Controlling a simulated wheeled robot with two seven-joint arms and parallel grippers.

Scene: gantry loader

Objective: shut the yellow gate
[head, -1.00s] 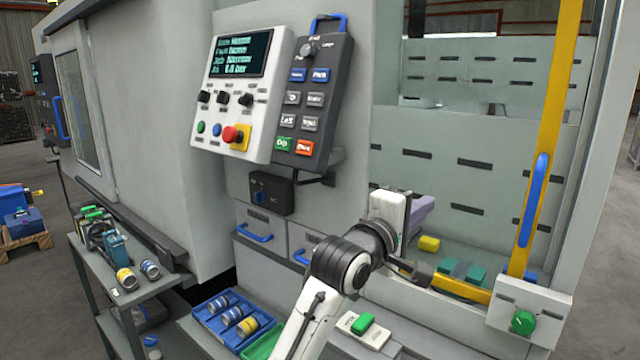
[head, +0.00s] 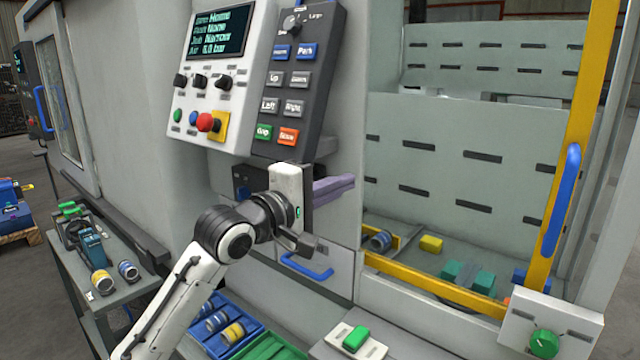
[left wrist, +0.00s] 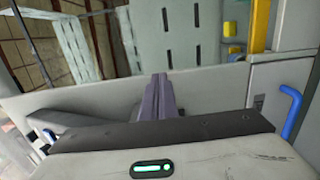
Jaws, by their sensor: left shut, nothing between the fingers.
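The yellow gate (head: 572,140) shows at the right of the head view as a tall yellow upright with a blue handle (head: 561,200). A yellow bar (head: 430,284) runs low along the opening to its left; I cannot tell whether it belongs to the gate. My left gripper (head: 349,182) has purple fingers, shut and empty, below the control panel and well left of the handle. Its fingers also show in the left wrist view (left wrist: 158,97), with a yellow upright (left wrist: 259,25) at upper right. My right gripper is not in view.
The control panel (head: 215,80) and dark keypad (head: 296,80) jut out above my left gripper. A blue drawer handle (head: 307,268) is just below it. A white box with a green knob (head: 543,343) stands at the gate's foot. Blue and green trays (head: 225,325) lie below.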

